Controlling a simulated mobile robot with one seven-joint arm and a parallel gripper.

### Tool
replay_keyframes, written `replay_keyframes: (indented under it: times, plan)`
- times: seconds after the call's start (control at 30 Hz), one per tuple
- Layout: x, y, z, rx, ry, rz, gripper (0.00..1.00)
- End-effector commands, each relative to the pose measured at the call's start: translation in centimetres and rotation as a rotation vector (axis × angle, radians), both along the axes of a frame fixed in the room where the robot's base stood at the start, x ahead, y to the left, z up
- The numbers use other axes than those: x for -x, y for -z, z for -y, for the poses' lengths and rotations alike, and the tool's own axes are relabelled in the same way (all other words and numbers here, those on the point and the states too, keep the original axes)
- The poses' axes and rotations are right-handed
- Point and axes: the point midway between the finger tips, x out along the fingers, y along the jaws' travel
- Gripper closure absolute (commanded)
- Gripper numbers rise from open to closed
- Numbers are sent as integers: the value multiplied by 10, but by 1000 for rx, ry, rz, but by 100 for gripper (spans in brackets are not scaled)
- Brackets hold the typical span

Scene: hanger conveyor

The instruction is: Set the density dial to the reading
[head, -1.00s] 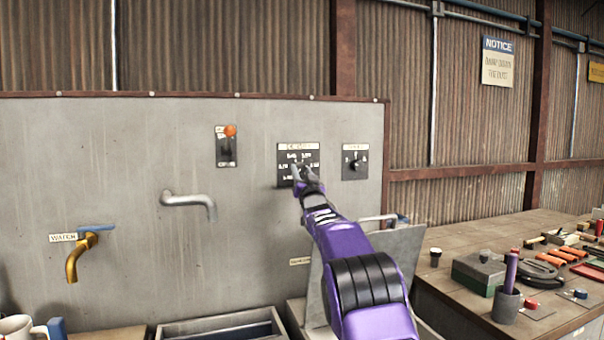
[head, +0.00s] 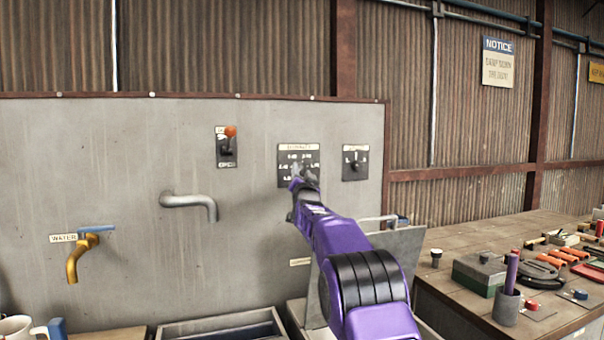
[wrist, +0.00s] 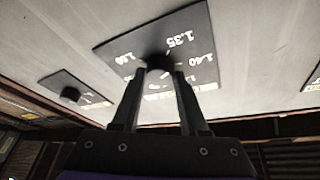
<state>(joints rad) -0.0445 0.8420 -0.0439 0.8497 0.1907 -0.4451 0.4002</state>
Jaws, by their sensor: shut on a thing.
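The density dial's black plate (head: 284,164) is on the grey panel in the head view, with white numbers around it. In the wrist view the plate (wrist: 120,42) appears turned over, with 1.35 and 1.40 readable. The dark round knob (wrist: 160,62) sits at its middle. My gripper (wrist: 160,72) is at the plate, its two fingers on either side of the knob and shut on it. It also shows in the head view (head: 302,176), where it covers the knob and part of the scale. The knob's pointer cannot be made out clearly.
A smaller dial plate (head: 355,162) is just right of the density dial. An orange-tipped lever switch (head: 228,146), a bent grey pipe (head: 190,203) and a brass water tap (head: 80,258) are to the left. A workbench with tools (head: 470,238) stands at right.

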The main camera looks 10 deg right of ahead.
Motion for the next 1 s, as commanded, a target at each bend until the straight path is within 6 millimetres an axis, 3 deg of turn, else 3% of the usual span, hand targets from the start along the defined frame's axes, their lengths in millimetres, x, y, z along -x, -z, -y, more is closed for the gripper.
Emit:
replay_keyframes:
  times: [0.5,1.0]
  plan:
    - [0,-8,-2,-430,0,-87,100]
    - [0,-5,-3,-590,0,-117,100]
